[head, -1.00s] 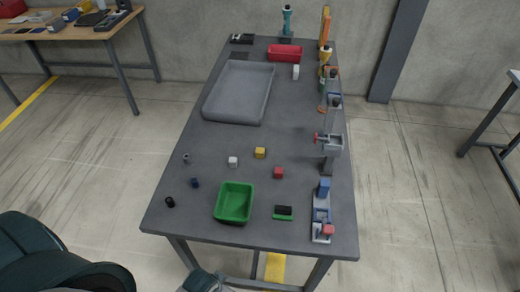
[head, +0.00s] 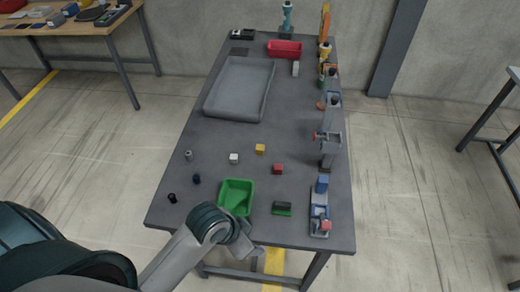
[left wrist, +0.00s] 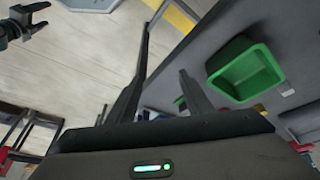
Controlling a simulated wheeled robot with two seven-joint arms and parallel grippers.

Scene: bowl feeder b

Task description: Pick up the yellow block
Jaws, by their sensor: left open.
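The yellow block (head: 260,149) lies on the grey table, behind the green bin (head: 237,196) and between a white block (head: 234,158) and a red block (head: 278,169). My left gripper (head: 243,243) is at the table's front edge, in front of the green bin and well short of the yellow block. In the left wrist view its fingers (left wrist: 160,80) are apart with nothing between them. The green bin also shows there (left wrist: 245,68), right of the fingers. My right gripper is not seen in the head view.
A grey tray (head: 207,108) and a red bin (head: 285,49) stand farther back. Fixtures line the table's right side, including a blue-and-grey one (head: 319,212). A green-and-black part (head: 282,209) lies right of the green bin.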

